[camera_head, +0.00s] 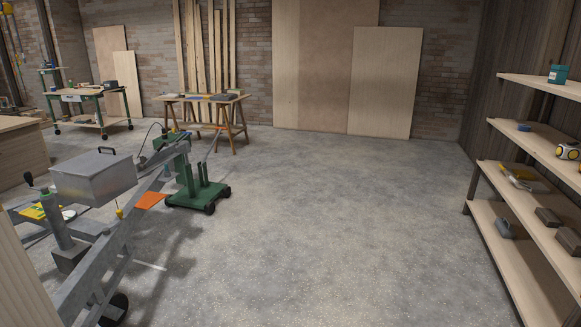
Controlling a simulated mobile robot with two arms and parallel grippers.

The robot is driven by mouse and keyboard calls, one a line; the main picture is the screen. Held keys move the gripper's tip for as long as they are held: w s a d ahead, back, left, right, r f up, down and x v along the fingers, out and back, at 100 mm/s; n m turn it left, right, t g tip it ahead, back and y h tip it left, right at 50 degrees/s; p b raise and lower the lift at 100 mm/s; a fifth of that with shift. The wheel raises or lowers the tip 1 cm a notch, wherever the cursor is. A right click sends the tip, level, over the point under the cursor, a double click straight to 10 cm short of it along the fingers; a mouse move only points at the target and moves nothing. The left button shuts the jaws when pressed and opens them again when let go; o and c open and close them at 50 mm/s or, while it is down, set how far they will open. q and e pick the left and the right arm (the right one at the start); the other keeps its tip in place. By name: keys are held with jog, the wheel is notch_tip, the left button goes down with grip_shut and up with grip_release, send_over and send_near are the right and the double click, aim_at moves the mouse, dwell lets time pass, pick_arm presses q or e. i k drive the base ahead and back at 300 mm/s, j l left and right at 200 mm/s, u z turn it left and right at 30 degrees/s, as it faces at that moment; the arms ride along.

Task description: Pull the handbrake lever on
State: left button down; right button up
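A grey metal trailer drawbar (121,238) runs up from the lower left towards the middle left. A grey metal box (95,176) with a black handle sits on it. A grey upright post (60,220) with a black-knobbed crank (29,180) stands at the left. At the drawbar's far end are a coupling and a thin dark loop, close to a green stand. A thin bar rises there, but I cannot tell for sure which part is the handbrake lever or how it is set. Neither of my grippers is in view.
A green wheeled stand (198,194) is at the drawbar's far end. An orange piece (151,201) shows beside the drawbar. A wooden trestle table (203,100) and workbench (86,97) stand behind. Shelves (530,143) line the right. The middle floor (330,220) is clear.

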aim_at(161, 146)
jog(key=i+u, duration=0.2)
jog(key=i, duration=0.4)
jog(key=i+l+u, duration=0.15)
jog(key=i, duration=0.45)
jog(key=i+l+u, duration=0.2)
jog(key=i, duration=0.35)
jog(key=i+u, duration=0.1)
jog(key=i, duration=2.75)
jog(key=i+u, duration=0.15)
jog(key=i, duration=0.4)
jog(key=i+l+u, duration=0.15)
jog(key=i, duration=0.35)
